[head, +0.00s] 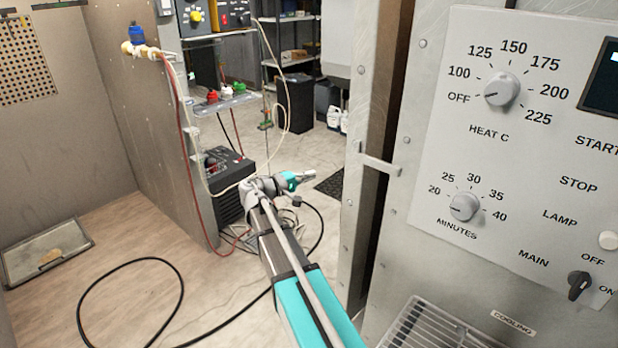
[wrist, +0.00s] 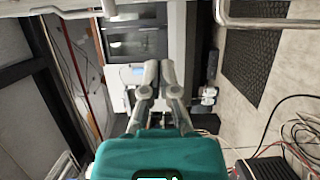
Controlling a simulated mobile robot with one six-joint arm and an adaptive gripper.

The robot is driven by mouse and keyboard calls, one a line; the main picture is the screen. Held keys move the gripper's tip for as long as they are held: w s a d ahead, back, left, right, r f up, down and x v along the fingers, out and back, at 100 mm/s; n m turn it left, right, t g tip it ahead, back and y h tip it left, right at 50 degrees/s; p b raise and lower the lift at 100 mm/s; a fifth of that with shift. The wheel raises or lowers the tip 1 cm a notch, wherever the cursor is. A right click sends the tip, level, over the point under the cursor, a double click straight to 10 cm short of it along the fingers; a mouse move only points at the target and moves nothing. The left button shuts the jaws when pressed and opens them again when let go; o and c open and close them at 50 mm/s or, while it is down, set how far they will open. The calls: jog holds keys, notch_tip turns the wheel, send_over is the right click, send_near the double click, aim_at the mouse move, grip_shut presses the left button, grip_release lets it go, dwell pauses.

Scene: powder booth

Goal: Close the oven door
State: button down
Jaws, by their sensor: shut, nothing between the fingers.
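The oven (head: 440,50) fills the right side of the head view, with its control panel of dials and switches facing me. A tall metal panel (head: 368,90), which looks like the oven door seen nearly edge-on, stands left of the control panel. A dark gap runs between them, crossed by a small metal bracket (head: 380,165). My gripper (head: 308,175) is left of that panel, apart from it in the picture, and points right. In the wrist view my gripper (wrist: 159,75) has its fingers together with nothing between them. The door's far face and handle are hidden in the head view.
A booth wall (head: 140,110) with red and pale hoses stands at left. A black unit (head: 230,180) is on the floor behind my arm. Black cable (head: 130,262) loops over the floor. A bent metal bar (wrist: 265,20) crosses the wrist view's upper right, near a dark mat (wrist: 250,65).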

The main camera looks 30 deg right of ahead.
jog(key=s+d, duration=0.3)
jog(key=d, duration=0.6)
jog(key=shift+s, duration=0.25)
dwell(0.4)
